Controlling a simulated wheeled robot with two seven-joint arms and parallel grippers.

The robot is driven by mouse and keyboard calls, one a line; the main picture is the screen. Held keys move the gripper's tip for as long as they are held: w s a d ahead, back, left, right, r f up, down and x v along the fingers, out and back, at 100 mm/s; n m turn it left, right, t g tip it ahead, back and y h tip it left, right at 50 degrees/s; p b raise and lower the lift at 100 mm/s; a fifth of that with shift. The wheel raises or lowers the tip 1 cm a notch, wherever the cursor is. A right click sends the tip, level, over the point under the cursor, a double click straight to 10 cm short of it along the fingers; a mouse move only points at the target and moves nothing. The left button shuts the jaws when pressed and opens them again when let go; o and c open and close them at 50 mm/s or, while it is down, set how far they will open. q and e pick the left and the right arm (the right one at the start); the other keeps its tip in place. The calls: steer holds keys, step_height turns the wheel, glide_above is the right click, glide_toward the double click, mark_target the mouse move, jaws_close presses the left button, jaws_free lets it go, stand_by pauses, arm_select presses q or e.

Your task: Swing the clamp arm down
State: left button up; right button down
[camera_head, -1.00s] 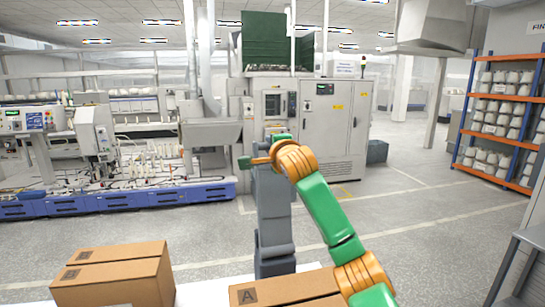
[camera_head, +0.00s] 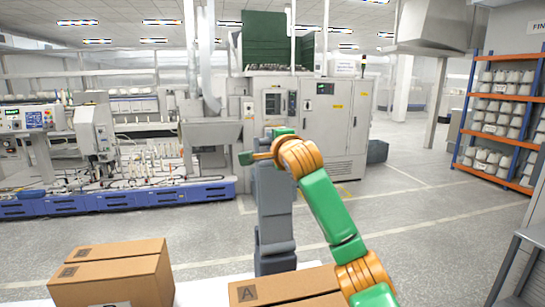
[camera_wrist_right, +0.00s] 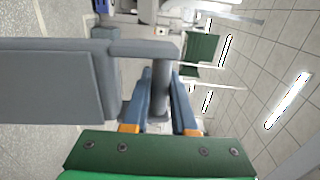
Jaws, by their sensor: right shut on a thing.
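The grey clamp arm (camera_head: 276,210) stands upright on a grey base (camera_head: 275,262) in the middle of the head view. My right gripper (camera_head: 283,133) is at its top end, with the fingers mostly hidden behind my orange wrist. In the right wrist view the clamp arm (camera_wrist_right: 50,82) is a broad grey bar at the left, with a narrower end piece and a short crossbar (camera_wrist_right: 160,92). My right gripper (camera_wrist_right: 164,102) is shut on that crossbar, which lies between its blue-grey fingers. My left gripper is out of view.
Cardboard boxes (camera_head: 115,275) stand at the front left, and another box (camera_head: 290,287) lies in front of the clamp base on a white surface. A grey metal table (camera_head: 525,265) is at the right edge. Machines and an orange shelf stand farther back.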

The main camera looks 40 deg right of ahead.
steer(key=v, duration=0.1)
steer(key=b+v, duration=0.1)
steer(key=v, duration=0.1)
steer(key=shift+s+a+f+b, duration=0.1)
steer(key=shift+f+b, duration=0.15)
steer(key=shift+b, duration=0.1)
steer(key=f+b+v, duration=0.1)
steer(key=b+v, duration=0.4)
steer(key=v, duration=0.4)
steer(key=shift+s+a, duration=0.15)
steer(key=shift+s, duration=0.15)
steer(key=c, duration=0.8)
jaws_free()
steer(key=shift+w+f, duration=0.1)
steer(key=shift+w, duration=0.05)
steer(key=shift+o, duration=0.2)
steer(key=shift+w+d+f, duration=0.1)
steer(key=shift+w+d, duration=0.2)
steer(key=shift+w, duration=0.1)
steer(key=shift+s+a, duration=0.1)
steer(key=shift+s, duration=0.1)
